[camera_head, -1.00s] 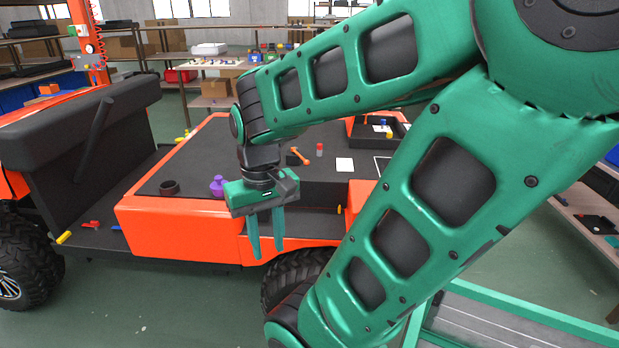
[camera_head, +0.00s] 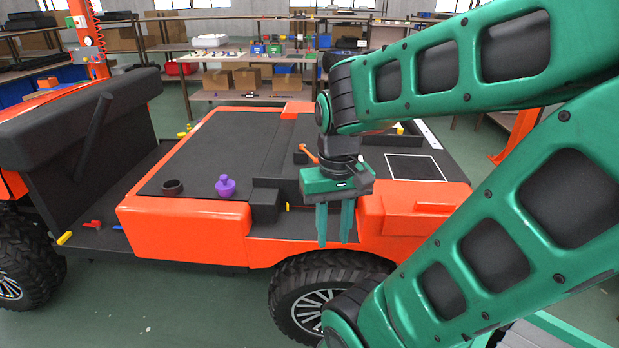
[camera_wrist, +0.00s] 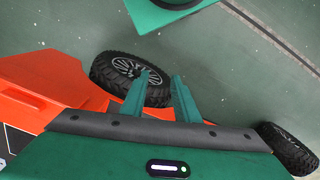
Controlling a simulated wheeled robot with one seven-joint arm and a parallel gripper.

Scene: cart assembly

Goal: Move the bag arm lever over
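My gripper (camera_head: 334,238) points down with its two green fingers apart and nothing between them. It is in front of the right part of the orange cart's side, above a front wheel. The wrist view also shows my gripper (camera_wrist: 161,80), with its fingers over a tyre and the green floor. A small orange lever (camera_head: 309,153) stands on the cart's dark top, just behind and left of my gripper. A red lever-like piece (camera_head: 92,224) lies on the low deck at left. I cannot tell which piece is the bag arm lever.
The orange cart body (camera_head: 185,223) fills the middle, with a purple knob (camera_head: 225,186) and a dark ring (camera_head: 173,187) on top. A black block (camera_head: 265,205) stands left of my gripper. A wheel (camera_head: 318,295) is below. Green floor at front left is free.

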